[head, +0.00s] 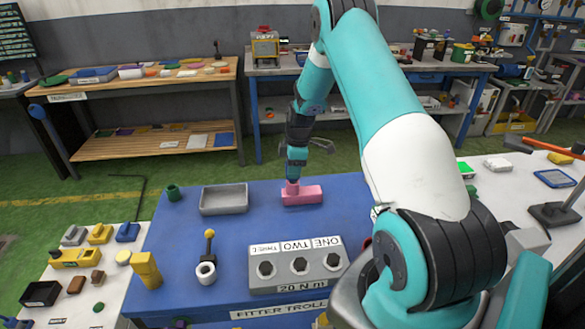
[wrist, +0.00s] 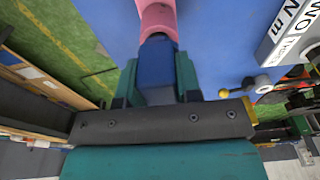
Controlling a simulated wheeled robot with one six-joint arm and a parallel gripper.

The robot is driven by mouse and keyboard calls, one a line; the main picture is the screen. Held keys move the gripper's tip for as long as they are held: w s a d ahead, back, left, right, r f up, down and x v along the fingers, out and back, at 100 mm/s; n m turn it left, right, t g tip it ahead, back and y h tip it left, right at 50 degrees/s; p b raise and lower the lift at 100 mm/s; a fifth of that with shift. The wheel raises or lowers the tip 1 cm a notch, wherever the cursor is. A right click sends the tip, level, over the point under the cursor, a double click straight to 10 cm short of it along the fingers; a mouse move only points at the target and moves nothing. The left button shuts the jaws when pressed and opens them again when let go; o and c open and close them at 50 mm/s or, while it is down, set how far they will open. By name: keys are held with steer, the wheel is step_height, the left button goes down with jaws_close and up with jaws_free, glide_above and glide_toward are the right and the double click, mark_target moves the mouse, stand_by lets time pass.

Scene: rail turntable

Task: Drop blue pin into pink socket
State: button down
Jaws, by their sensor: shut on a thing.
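The pink socket (head: 306,195) sits on the blue trolley top (head: 262,222), a block with an upright round collar at its left end. The collar also shows at the top of the wrist view (wrist: 157,14). My gripper (head: 293,174) points down right over that collar. In the wrist view its green fingers (wrist: 157,76) are shut on the blue pin (wrist: 157,58), one on each side. The pin's far end is at the collar's mouth, in line with it. I cannot tell how deep it is inside. In the head view the gripper mostly hides the pin.
A grey tray (head: 224,199) and a green cup (head: 173,192) stand left of the socket. In front is a grey block with several labelled holes (head: 295,266). A yellow-knobbed lever (head: 207,258) and a yellow block (head: 146,270) stand at front left. The trolley top right of the socket is bare.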

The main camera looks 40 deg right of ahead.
steer(key=shift+f+b, duration=0.4)
steer(key=shift+f, duration=0.15)
steer(key=c, duration=0.7)
jaws_free()
steer(key=shift+c, duration=0.2)
steer(key=shift+r, duration=0.1)
step_height(320, 180, up, 17)
steer(key=s+d+b, duration=0.1)
steer(key=b, duration=0.2)
steer(key=shift+s+d+b, duration=0.15)
steer(key=shift+d+b, duration=0.15)
steer(key=shift+d, duration=0.1)
